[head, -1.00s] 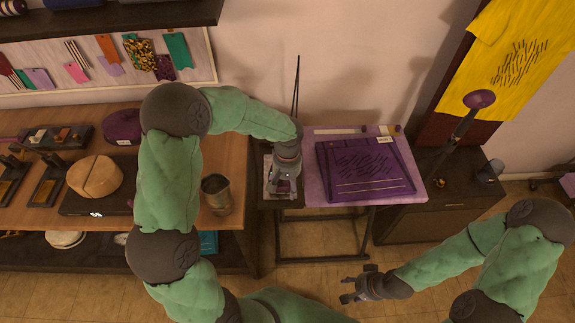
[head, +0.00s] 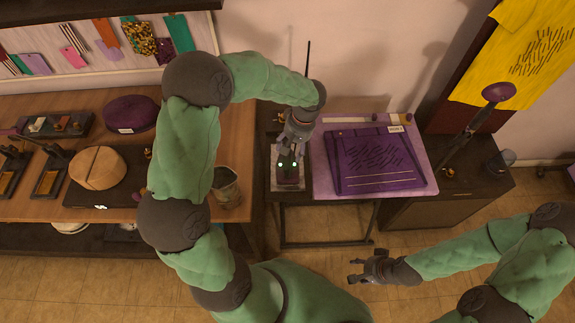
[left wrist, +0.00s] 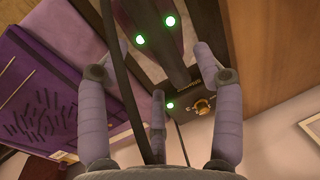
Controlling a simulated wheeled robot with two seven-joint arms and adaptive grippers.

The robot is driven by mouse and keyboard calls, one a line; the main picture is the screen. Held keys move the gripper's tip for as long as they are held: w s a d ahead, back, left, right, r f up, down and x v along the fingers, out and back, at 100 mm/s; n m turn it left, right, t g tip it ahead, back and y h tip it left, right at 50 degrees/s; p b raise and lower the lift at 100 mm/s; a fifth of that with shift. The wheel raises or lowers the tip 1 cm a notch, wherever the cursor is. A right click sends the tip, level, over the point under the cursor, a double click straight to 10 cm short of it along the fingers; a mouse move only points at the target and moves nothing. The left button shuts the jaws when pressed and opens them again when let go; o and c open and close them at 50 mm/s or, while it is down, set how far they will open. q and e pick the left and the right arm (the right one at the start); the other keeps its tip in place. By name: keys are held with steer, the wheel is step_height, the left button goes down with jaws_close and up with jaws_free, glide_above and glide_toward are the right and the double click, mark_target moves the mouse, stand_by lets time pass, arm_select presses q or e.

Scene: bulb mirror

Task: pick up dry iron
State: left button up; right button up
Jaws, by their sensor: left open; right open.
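The dry iron (head: 289,175) appears as a dark purple-grey body on the narrow left part of the small stand. In the left wrist view it is the dark tapered body (left wrist: 158,25) at the top, with green lit dots on and near it. A thin dark cord rises past it. My left gripper (head: 289,152) is open and points down just over the iron, hiding part of it. In the left wrist view its fingers are spread around the iron's near end; I cannot tell whether they touch it. My right gripper (head: 358,271) is open and empty, low in front of the stand.
A purple printed panel (head: 376,158) lies on the lilac board right of the iron. A metal cup (head: 227,187) stands on the wooden table to the left, near my left arm. A dark cabinet stands right.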

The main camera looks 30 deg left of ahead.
mark_target(290, 154)
arm_select(q)
steer(key=f, duration=0.5)
steer(key=shift+s+a+b, duration=0.25)
steer(key=shift+a+b, duration=0.1)
steer(key=shift+b, duration=0.05)
steer(key=shift+r, duration=0.1)
jaws_close()
